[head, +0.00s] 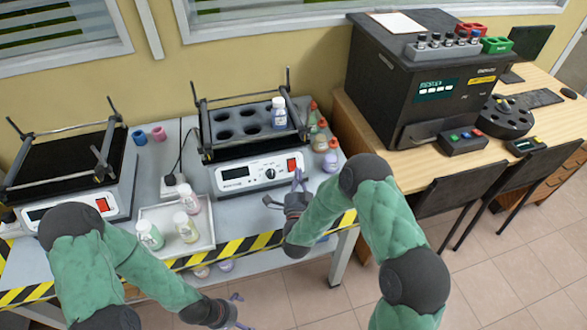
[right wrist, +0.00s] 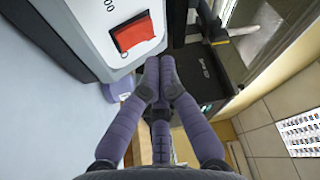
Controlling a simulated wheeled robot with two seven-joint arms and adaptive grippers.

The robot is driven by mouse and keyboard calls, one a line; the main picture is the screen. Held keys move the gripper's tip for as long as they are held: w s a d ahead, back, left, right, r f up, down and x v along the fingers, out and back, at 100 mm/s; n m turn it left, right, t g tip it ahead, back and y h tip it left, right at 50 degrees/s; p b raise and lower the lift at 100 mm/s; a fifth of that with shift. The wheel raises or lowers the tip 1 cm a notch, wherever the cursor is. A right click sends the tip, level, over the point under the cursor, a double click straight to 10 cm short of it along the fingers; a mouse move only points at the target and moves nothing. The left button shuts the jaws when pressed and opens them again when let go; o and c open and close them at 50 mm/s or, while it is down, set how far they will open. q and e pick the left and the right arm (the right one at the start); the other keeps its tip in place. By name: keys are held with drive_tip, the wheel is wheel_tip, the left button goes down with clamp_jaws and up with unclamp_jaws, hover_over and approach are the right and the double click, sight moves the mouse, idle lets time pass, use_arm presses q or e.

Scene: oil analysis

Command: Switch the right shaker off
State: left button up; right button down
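The right shaker (head: 228,178) stands on the grey bench, with a display, a knob and a red rocker switch (head: 292,165) at its front right. The right wrist view shows the red switch (right wrist: 133,35) up close, at upper left; I cannot tell its position. My right gripper (head: 284,190) is just in front of and below the switch, apart from it and empty. Its fingers spread in the head view; in the wrist view two fingertips (right wrist: 160,72) lie close together. My left gripper (head: 240,312) is low, in front of the bench, its fingers apart and empty.
A left shaker (head: 70,200) stands behind my left arm. A white tray (head: 205,236) holds several bottles. A purple-capped bottle (head: 330,161) and others stand right of the right shaker. A black analyser (head: 425,85) stands on the wooden desk, with chairs (head: 455,185) in front.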

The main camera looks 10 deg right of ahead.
drive_tip(key=s+r, duration=0.1)
drive_tip(key=s+p, duration=0.1)
drive_tip(key=shift+s+r, duration=0.35)
drive_tip(key=shift+r, duration=0.05)
idle(0.3)
